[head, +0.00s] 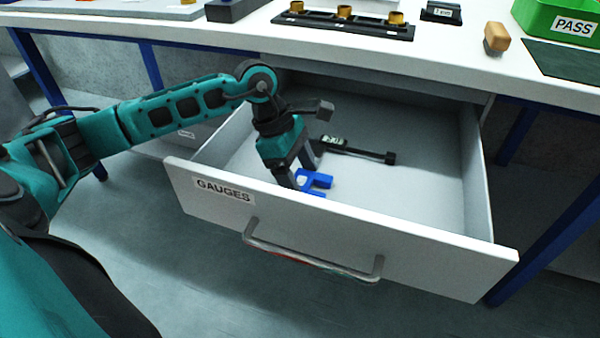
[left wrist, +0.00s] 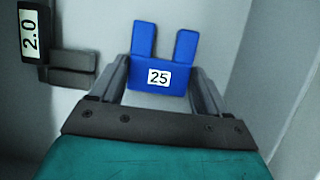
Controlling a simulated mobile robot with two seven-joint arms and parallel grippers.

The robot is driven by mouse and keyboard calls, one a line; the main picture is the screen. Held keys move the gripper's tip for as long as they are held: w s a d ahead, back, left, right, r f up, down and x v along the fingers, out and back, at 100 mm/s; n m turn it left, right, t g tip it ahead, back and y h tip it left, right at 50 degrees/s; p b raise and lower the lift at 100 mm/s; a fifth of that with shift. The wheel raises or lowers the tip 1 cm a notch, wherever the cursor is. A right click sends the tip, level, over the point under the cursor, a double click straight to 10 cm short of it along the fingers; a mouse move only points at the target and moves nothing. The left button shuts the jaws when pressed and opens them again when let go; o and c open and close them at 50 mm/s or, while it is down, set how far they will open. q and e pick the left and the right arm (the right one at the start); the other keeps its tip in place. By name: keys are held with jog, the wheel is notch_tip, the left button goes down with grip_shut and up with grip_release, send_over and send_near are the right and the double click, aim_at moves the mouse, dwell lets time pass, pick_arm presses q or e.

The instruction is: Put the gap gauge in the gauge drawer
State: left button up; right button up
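The gap gauge is a blue forked piece (head: 318,180); its label 25 shows in the left wrist view (left wrist: 160,62). The open gauge drawer (head: 335,246) is labelled GAUGES and extends out below the bench. My left gripper (head: 302,172) reaches down inside the drawer, near the front panel. In the left wrist view, its fingers (left wrist: 160,80) lie along both sides of the gauge and appear shut on it, with the two prongs pointing away. The front panel hides the gauge's lower part, and I cannot tell if it touches the drawer floor. My right gripper is out of view.
A black gauge (head: 355,151) marked 2.0 (left wrist: 62,55) lies in the drawer behind my left gripper. The right part of the drawer is clear. Above, the white bench (head: 450,70) holds a black tray with brass pieces (head: 343,24) and a green PASS bin (head: 555,20).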

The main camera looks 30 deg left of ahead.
pick_arm(q)
jog(key=o, duration=0.4)
jog(key=shift+r, duration=0.1)
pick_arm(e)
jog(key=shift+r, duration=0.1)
pick_arm(q)
jog(key=shift+a+r, duration=0.1)
jog(key=shift+r, duration=0.2)
jog(key=p+v, duration=0.3)
jog(key=v, duration=0.8)
jog(key=shift+s+a+r, duration=0.1)
jog(key=shift+r, duration=0.15)
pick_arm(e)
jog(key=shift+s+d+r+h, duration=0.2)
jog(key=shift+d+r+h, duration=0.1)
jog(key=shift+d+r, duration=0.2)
